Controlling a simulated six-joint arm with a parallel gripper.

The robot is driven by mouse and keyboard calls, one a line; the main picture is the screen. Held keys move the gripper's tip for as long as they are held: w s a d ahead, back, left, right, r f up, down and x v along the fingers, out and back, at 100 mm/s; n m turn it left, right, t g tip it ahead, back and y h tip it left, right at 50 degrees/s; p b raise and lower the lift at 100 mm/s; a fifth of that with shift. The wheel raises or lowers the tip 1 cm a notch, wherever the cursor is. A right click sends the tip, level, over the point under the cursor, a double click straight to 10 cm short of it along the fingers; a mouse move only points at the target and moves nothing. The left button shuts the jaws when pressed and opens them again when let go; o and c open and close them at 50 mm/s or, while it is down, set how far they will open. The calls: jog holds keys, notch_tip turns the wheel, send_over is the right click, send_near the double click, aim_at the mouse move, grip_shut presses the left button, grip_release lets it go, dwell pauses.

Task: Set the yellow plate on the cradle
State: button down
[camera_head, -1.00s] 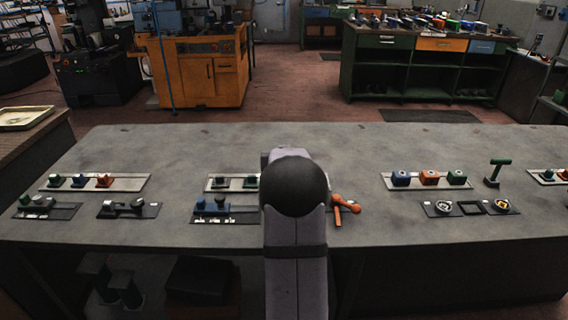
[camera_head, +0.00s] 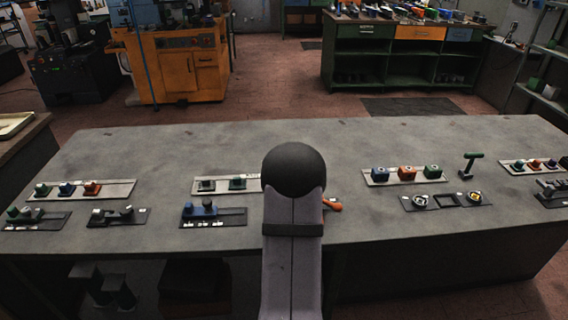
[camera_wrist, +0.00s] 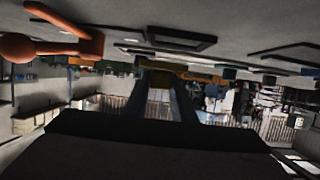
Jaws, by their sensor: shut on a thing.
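In the wrist view my gripper (camera_wrist: 166,97) shows as two dark blue-grey fingers. I cannot tell for sure which fixture is the cradle. A dark rectangular frame (camera_wrist: 181,39) lies on the grey bench in the wrist view, apart from the fingers.
An orange handle with a ball end (camera_wrist: 60,42) is close at the left of the wrist view; an orange handle (camera_head: 332,204) shows right of my arm. Fixtures with small blocks (camera_head: 404,173) line the grey bench (camera_head: 330,140). A green T-shaped post (camera_head: 469,164) stands at right.

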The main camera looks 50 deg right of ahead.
jog(key=shift+s+a+f, duration=0.15)
jog(key=shift+s+a, duration=0.05)
jog(key=shift+a, duration=0.6)
jog(key=shift+w+a+r+n, duration=0.1)
jog(key=shift+w+r+n, duration=0.1)
jog(key=shift+r, duration=0.35)
jog(key=shift+w+r+n, duration=0.1)
jog(key=shift+w+r, duration=0.1)
jog(key=shift+r, duration=0.3)
jog(key=shift+w+r, duration=0.2)
jog(key=shift+r, duration=0.15)
jog(key=shift+f, duration=0.1)
jog(key=shift+f+b, duration=1.9)
jog(key=shift+f, duration=0.4)
jog(key=shift+f+b, duration=0.45)
jog(key=c, duration=1.4)
grip_release()
